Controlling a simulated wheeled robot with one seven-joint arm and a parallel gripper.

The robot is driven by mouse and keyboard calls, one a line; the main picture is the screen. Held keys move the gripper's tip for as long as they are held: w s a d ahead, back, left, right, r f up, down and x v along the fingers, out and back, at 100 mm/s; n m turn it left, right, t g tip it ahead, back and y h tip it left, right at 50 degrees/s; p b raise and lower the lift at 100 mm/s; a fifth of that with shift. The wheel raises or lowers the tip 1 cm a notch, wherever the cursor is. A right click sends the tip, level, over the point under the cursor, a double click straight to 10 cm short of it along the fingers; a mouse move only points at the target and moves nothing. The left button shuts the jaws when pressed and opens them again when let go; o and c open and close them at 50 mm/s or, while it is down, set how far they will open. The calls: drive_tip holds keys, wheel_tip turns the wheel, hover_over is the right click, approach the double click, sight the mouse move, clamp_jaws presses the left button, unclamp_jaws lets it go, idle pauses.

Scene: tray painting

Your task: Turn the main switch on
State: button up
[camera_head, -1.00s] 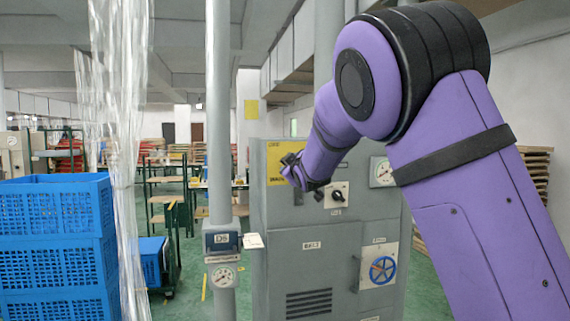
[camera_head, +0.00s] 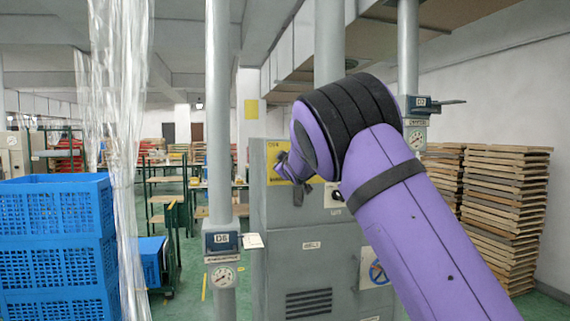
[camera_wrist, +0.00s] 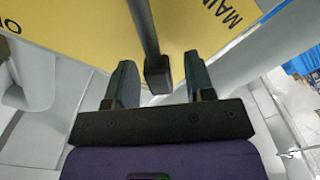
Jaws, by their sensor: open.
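The main switch is a dark lever (camera_wrist: 144,28) with a block-like end, in front of a yellow plate (camera_wrist: 90,25) lettered "MAI…" at the cut-off right edge. More lettering is cut off at the left. The plate also shows in the head view (camera_head: 275,152) on the upper front of a grey cabinet (camera_head: 275,245). My gripper (camera_wrist: 158,64) is open, one finger on each side of the lever's end, with gaps on both sides. In the head view my gripper (camera_head: 299,190) is small, and my arm hides the lever there.
A grey pipe (camera_head: 219,130) with a gauge stands left of the cabinet. Blue crates (camera_head: 55,240) are at the left, and stacked wooden trays (camera_head: 503,205) at the right.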

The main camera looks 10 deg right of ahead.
clamp_jaws()
